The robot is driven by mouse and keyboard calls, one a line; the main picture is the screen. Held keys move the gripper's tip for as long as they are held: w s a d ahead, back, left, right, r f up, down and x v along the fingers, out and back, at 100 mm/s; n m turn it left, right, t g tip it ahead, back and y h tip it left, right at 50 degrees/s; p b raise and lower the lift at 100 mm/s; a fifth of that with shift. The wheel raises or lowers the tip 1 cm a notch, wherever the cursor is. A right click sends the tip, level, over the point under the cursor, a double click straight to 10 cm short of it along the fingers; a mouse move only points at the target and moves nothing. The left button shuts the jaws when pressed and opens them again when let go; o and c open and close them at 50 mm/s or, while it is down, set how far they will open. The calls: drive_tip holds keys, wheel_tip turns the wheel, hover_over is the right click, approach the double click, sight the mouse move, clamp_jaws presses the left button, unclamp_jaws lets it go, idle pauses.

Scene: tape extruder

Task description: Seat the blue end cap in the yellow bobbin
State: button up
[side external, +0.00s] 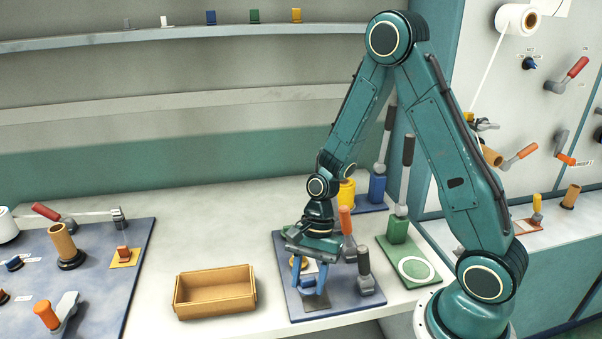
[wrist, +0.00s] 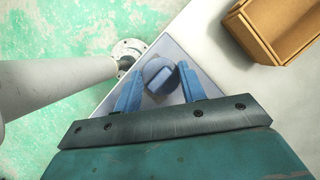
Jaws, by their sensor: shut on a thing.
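The blue end cap (wrist: 158,76), a round disc with a raised bar across it, is between the two blue fingers of my gripper (wrist: 160,82) in the wrist view. My gripper is shut on it. In the side view my gripper (side external: 309,284) points down, low over the blue-grey board (side external: 288,300) at the front of the bench. The cap is mostly hidden there by the fingers. A yellow cylinder (side external: 346,192), which looks like the yellow bobbin, stands behind my arm at the back and is partly hidden. It does not show in the wrist view.
An open tan box (side external: 215,292) stands left of the board. Orange and grey levers (side external: 364,272) stand close on the right of my gripper. A green base with a tall dark handle (side external: 398,229) stands farther right. The bench is clear behind the box.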

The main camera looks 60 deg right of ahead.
sight(309, 289)
drive_tip(key=shift+f, duration=1.75)
drive_tip(key=shift+f, duration=0.2)
drive_tip(key=o, duration=0.9)
drive_tip(key=shift+o, duration=0.2)
drive_tip(key=shift+r, duration=0.1)
drive_tip(key=s+v, duration=0.1)
drive_tip(key=v, duration=1.2)
drive_tip(key=shift+w+d+r, duration=0.15)
drive_tip(key=shift+w+r, duration=0.15)
drive_tip(key=shift+w, duration=0.1)
